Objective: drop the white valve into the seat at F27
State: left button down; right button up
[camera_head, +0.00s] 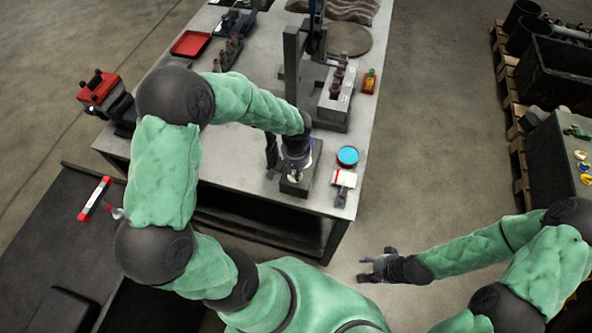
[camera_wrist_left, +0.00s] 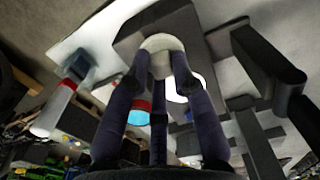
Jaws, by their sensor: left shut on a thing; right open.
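My left gripper (camera_head: 296,168) is over a small grey block (camera_head: 292,188) near the front edge of the bench. In the left wrist view its dark fingers (camera_wrist_left: 163,82) are closed around a pale, round-ended piece, the white valve (camera_wrist_left: 162,43). The grey block (camera_wrist_left: 128,42) lies just beyond it there. I cannot tell whether the valve touches the block. No F27 label is readable, and the seat itself is hidden by the gripper and valve. My right gripper (camera_head: 374,267) is open and empty, out over the floor beside the bench.
A blue-topped round tin (camera_head: 347,156) and a red-and-white item (camera_head: 343,180) stand right of the block. A grey rack (camera_head: 338,100) and a tall grey post (camera_head: 291,65) stand behind. A red tray (camera_head: 190,44) lies at the back left.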

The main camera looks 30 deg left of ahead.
pick_arm(q)
jog(key=shift+r+p, duration=1.4)
jog(key=shift+r, duration=0.85)
pick_arm(e)
notch_tip(320, 180, up, 3)
